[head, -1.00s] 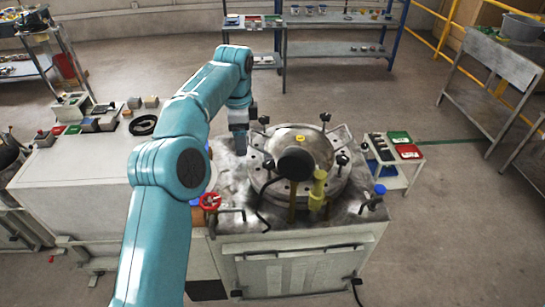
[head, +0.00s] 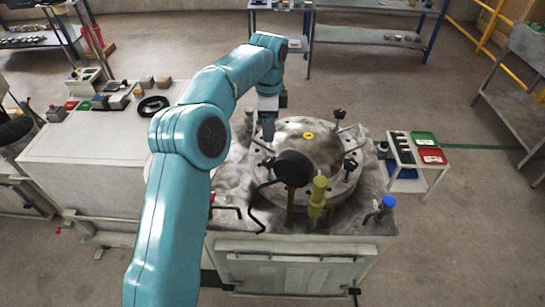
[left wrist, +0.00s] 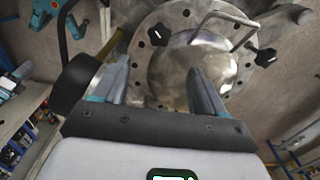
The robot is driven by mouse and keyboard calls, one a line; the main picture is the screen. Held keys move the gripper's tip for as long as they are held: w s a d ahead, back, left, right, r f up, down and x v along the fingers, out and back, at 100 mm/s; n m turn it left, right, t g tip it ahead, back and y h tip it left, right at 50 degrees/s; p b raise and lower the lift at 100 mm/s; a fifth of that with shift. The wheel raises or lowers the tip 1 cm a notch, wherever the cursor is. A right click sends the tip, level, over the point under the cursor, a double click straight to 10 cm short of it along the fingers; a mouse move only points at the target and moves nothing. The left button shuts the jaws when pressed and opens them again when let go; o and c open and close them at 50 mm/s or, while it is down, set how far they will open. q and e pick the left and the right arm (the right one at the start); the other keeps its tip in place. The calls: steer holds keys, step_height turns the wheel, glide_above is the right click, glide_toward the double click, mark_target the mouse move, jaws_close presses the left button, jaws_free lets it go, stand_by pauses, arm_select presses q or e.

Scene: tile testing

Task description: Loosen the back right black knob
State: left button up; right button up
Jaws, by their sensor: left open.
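The round steel lid (head: 311,140) sits on the machine, with black knobs around its rim. The back right black knob (head: 339,114) stands at the lid's far right edge in the head view. Another black knob (head: 350,164) is at the right edge. My left gripper (head: 268,132) is over the lid's back left rim, apart from the back right knob. In the left wrist view, its open fingers (left wrist: 158,68) have nothing between them. Two black knobs show beyond them, one near the middle (left wrist: 159,35) and one at the right (left wrist: 266,57); I cannot tell which is which.
A black round part (head: 293,168) and a yellow fitting (head: 318,190) stand at the lid's front. A blue-capped valve (head: 388,202) is at the front right. A small cart (head: 404,160) with red and green bins stands right of the machine.

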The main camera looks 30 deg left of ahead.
mark_target(270, 160)
arm_select(q)
step_height(270, 160, down, 14)
steer(key=shift+w+r, duration=0.1)
steer(key=shift+s+d+r, duration=0.1)
steer(key=shift+s+r, duration=0.05)
steer(key=shift+s, duration=0.05)
steer(key=shift+c, duration=0.3)
steer(key=shift+w, duration=0.1)
steer(key=c, duration=1)
